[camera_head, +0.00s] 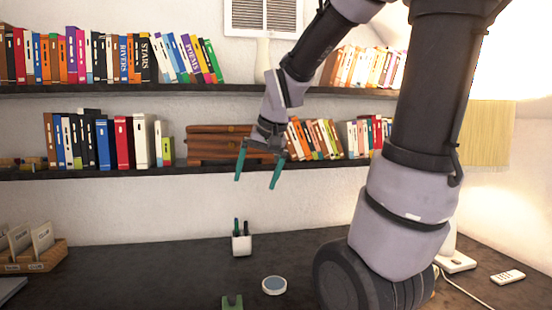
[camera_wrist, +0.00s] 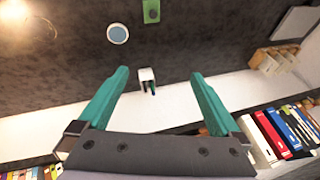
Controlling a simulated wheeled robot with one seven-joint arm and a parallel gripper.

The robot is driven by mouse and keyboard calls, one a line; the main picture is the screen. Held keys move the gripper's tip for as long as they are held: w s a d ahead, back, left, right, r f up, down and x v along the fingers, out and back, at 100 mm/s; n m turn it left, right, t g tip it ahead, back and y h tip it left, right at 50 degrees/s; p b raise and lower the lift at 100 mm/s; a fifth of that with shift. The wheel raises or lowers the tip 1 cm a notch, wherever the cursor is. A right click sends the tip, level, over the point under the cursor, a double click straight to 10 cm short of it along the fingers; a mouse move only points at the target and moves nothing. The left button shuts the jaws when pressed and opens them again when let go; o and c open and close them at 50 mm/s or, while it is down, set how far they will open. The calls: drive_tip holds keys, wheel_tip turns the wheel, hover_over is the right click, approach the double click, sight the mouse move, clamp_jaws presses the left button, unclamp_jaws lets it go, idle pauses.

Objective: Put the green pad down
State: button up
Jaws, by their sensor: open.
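A small green pad (camera_head: 232,302) lies on the dark desk (camera_head: 160,270) at the bottom edge of the head view, partly cut off. In the wrist view the pad (camera_wrist: 151,11) is at the top, a green rectangle with a darker mark. My gripper (camera_head: 256,184) is open and empty, high above the desk in front of the lower shelf. Its two teal fingers point down and are spread wide in the wrist view (camera_wrist: 160,73). The gripper is well apart from the pad.
A white pen cup (camera_head: 241,246) stands near the wall, with a round blue-topped dish (camera_head: 274,285) beside the pad. A wooden card box (camera_head: 35,263) is at the left, a remote (camera_head: 508,277) at the right. The lower bookshelf (camera_head: 100,172) juts out behind my gripper.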

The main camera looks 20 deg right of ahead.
drive_tip(key=s+r+t, duration=0.2)
drive_tip(key=s+r, duration=0.4)
drive_tip(key=s, duration=0.4)
drive_tip(key=shift+s+d, duration=0.2)
drive_tip(key=shift+d, duration=0.2)
idle(0.5)
